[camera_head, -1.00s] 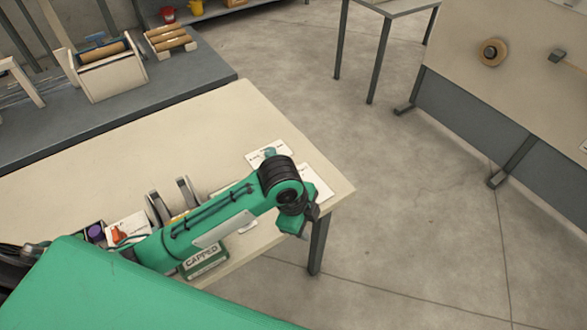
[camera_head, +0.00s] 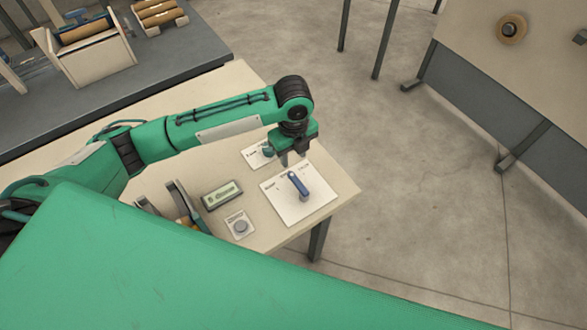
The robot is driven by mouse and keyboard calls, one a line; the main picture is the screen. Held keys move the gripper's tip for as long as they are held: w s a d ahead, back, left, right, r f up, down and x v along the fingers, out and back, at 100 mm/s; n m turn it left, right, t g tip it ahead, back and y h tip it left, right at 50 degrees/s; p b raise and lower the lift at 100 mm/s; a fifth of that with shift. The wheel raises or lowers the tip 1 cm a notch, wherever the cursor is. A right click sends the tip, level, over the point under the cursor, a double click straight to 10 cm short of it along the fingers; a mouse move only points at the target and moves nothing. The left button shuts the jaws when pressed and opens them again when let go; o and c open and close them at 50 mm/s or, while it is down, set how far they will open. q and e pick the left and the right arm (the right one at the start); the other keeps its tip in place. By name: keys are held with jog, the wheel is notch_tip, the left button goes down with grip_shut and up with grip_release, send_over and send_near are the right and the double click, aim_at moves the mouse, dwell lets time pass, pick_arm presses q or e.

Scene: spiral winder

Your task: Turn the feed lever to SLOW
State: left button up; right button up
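The feed lever (camera_head: 299,186) is a blue bar on a white plate (camera_head: 311,207) near the table's right end. It slants, its upper end toward the back left of the plate; the plate's small lettering is too small to read. My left gripper (camera_head: 292,158) points down just behind the lever, near the plate's back edge. Its two dark fingers show a gap between them with nothing seen inside, and it looks apart from the lever. My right gripper is not in view.
A second white card with a teal knob (camera_head: 268,150) sits close behind-left of the gripper. A green-framed display (camera_head: 222,195) and a grey knob on a card (camera_head: 240,227) lie left of the plate. Upright grey parts (camera_head: 178,200) stand farther left. The floor right of the table is clear.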

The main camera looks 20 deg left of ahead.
pick_arm(q)
send_over(293, 176)
notch_tip(293, 176, down, 4)
jog(key=shift+f+p, duration=0.1)
jog(key=shift+p, duration=0.3)
notch_tip(293, 176, down, 5)
jog(key=shift+r+p, duration=0.1)
jog(key=shift+p, duration=0.35)
jog(key=shift+f, duration=0.4)
jog(key=shift+c, duration=0.4)
jog(key=c, duration=0.7)
grip_shut()
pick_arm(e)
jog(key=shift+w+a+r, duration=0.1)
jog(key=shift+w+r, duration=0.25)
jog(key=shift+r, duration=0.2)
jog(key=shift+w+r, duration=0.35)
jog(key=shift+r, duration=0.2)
